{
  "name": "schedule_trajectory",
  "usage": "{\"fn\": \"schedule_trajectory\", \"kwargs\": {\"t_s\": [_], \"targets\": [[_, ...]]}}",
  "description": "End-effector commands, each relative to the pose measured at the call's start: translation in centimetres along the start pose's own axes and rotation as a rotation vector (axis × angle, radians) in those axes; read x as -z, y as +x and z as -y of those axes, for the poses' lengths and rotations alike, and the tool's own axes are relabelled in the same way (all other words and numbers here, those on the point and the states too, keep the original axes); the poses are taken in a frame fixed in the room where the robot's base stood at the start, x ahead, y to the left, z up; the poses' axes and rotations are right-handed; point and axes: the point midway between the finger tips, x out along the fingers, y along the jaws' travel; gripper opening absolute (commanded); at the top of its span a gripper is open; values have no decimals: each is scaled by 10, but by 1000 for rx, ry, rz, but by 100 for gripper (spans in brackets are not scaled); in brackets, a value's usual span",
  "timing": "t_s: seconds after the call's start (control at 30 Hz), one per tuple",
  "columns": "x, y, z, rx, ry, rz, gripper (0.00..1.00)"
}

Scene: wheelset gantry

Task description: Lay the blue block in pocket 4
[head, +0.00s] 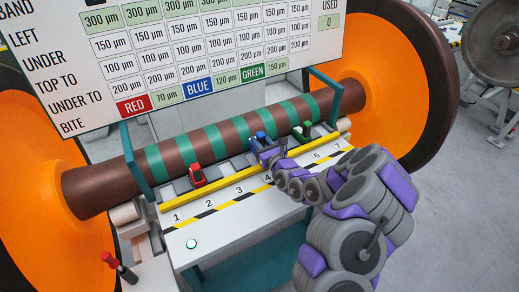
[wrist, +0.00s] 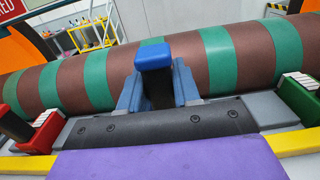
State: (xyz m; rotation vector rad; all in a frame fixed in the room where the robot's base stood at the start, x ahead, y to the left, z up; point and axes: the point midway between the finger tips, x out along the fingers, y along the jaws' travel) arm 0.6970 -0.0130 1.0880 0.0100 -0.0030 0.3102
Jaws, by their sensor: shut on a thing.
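The blue block (head: 263,138) is at the middle of the numbered rack, close in front of the striped axle. In the wrist view its bright blue top (wrist: 155,57) stands up between my two fingers, with a dark body below it. My gripper (head: 268,150) is shut on it. The label for pocket 4 (head: 268,177) is on the front strip, just below my gripper in the head view. The pocket floor is hidden by my gripper, and I cannot tell whether the block touches it.
A red block (head: 197,177) sits in the rack near label 2, and a green block (head: 303,133) sits to the right. The brown and green axle (head: 180,152) runs behind, between orange wheels. A yellow rail (head: 225,190) edges the front. A sign board (head: 200,50) hangs above.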

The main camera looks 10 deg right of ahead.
Motion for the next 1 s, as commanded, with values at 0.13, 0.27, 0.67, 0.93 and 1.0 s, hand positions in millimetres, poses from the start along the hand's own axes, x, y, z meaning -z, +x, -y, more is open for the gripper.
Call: {"fn": "schedule_trajectory", "kwargs": {"t_s": [0.13, 0.27, 0.67, 0.93, 1.0], "targets": [[22, 2, -7, -3, -6, -4, 0], [37, 3, -10, -5, -7, -8, 0], [36, 1, -4, -5, 1, -3, 50], [36, 2, -5, -3, -1, -2, 58], [36, 1, -5, -3, -1, -2, 58]]}}
